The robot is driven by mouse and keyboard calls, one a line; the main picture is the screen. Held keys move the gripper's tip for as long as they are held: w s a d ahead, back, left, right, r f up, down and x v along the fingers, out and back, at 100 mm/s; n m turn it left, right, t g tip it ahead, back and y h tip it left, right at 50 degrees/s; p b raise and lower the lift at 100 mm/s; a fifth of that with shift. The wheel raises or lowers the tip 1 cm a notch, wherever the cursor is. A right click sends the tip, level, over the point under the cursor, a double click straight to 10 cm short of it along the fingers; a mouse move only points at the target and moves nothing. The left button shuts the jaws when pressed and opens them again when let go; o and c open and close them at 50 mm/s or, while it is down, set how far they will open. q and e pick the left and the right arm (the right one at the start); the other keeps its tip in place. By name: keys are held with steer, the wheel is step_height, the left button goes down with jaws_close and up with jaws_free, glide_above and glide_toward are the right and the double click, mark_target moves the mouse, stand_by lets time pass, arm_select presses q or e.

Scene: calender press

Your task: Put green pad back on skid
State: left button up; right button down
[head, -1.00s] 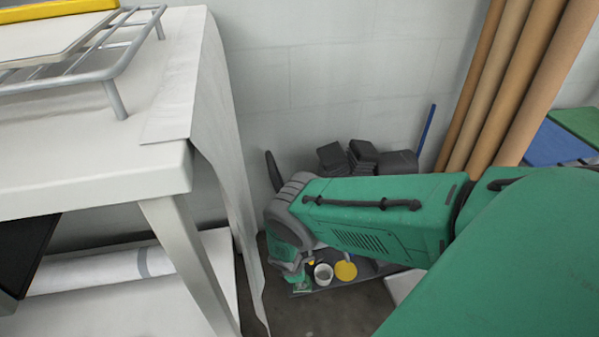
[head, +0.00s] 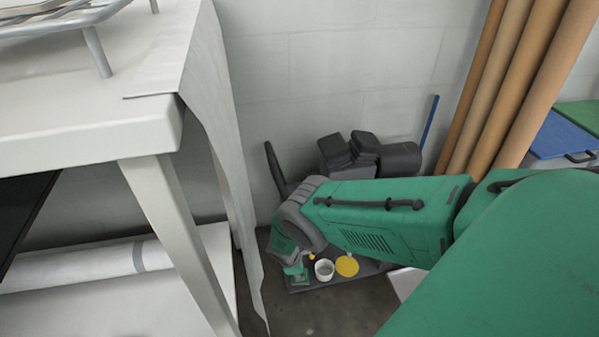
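A flat green panel (head: 578,118), possibly the green pad, lies at the right edge of the head view, beside a blue panel (head: 562,140) with a dark handle. The picture's edge cuts both off, and I cannot make out a skid under them. My green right arm comes in from the right and bends downward at a grey joint in the middle. My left arm and gripper are not in view.
A white table (head: 85,130) with a hanging sheet (head: 215,110) and wire rack (head: 70,22) stands left. Below it lies a white roll (head: 85,268). Brown tubes (head: 520,85) lean on the wall. Dark blocks (head: 365,152) and a grey tray (head: 325,282) with a white cup (head: 324,270) are beyond my arm.

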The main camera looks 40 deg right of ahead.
steer(key=c, duration=1.3)
jaws_free()
steer(key=p+v, duration=0.7)
steer(key=v, duration=0.7)
steer(key=s+a+r+m+y, duration=0.1)
steer(key=s+a+r+m, duration=0.1)
steer(key=s+r, duration=0.5)
steer(key=s+a+r+m+y, duration=0.1)
steer(key=s+r+m, duration=0.3)
steer(key=s, duration=0.5)
steer(key=s+a+r+m+t+y, duration=0.1)
steer(key=s+a+r+m, duration=0.2)
steer(key=s+r, duration=0.6)
steer(key=shift+s+r+m, duration=0.1)
steer(key=shift+r+m, duration=0.2)
steer(key=shift+m, duration=0.2)
